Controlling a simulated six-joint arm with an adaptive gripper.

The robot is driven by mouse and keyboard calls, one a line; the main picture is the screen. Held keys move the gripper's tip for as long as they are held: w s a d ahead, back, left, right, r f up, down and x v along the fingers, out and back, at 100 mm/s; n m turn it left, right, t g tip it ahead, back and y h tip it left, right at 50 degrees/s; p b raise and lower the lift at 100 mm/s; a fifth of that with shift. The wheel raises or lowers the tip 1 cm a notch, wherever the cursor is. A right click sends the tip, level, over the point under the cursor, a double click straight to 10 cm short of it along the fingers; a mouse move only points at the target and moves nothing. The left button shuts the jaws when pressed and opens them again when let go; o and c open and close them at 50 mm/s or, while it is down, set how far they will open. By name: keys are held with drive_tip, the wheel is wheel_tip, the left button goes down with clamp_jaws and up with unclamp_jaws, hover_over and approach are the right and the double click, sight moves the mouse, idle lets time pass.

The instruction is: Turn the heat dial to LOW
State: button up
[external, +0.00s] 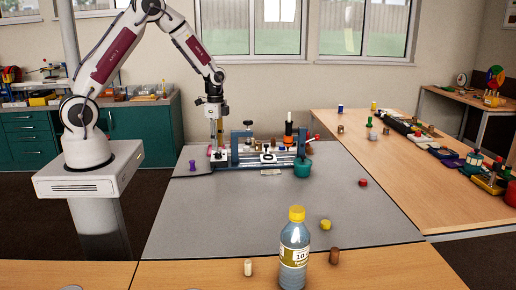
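My gripper (216,146) points straight down at the left end of a blue-grey framed apparatus (234,160) on the grey table. The fingertips are close to a small white block (219,155) there; I cannot tell whether they touch it. The fingers are too small to show if they are open or shut. A white panel with a dark round part (267,157) sits in the middle of the apparatus; it may be the heat dial, but no LOW label or pointer can be read.
A teal pot (302,168) and a black-and-orange upright piece (288,133) stand at the apparatus's right. A purple piece (193,167) stands left. A red piece (363,183), yellow piece (326,225) and yellow-capped bottle (294,258) lie or stand nearer. The table's middle is clear.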

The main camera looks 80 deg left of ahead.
sight(218, 155)
drive_tip(key=shift+f, duration=1.8)
clamp_jaws()
